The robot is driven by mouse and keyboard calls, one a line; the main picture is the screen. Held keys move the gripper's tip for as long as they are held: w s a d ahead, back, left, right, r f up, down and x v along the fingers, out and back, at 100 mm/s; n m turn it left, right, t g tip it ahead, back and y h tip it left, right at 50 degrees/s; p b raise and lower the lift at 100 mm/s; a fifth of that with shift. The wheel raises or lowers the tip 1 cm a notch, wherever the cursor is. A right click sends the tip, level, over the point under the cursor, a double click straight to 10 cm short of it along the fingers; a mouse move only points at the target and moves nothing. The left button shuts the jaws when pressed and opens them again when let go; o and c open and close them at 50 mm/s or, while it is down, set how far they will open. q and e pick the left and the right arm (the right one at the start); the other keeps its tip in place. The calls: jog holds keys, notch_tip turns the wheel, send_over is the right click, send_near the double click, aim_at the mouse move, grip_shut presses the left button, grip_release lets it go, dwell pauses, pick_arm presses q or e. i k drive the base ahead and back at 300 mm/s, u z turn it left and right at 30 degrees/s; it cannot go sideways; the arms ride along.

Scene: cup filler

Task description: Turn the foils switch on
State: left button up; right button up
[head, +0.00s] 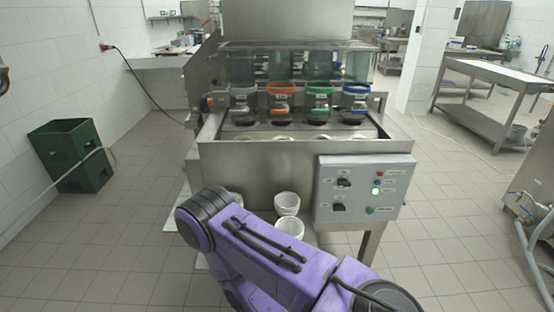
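A grey control box (364,188) is mounted on the front right of the steel cup-filling machine (260,165). It has two black switches on its left side, an upper one (343,183) and a lower one (339,208). Their labels are too small to read, so I cannot tell which is the foils switch or how either is set. To their right are a red button or lamp (380,173), a bright pale-green lamp (376,191) and a green button (370,210). One of my purple arms crosses the bottom centre, below and left of the box. Neither gripper shows.
White cups (287,203) stand below the machine, behind my arm. Coloured-ring dispensers (281,100) line its top. Green crates (72,155) stand at the left and a steel table (490,75) at the right. The floor right of the box is clear.

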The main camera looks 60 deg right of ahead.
aim_at(338, 207)
jog(key=u, duration=0.25)
jog(key=k, duration=0.5)
jog(key=z, duration=2.5)
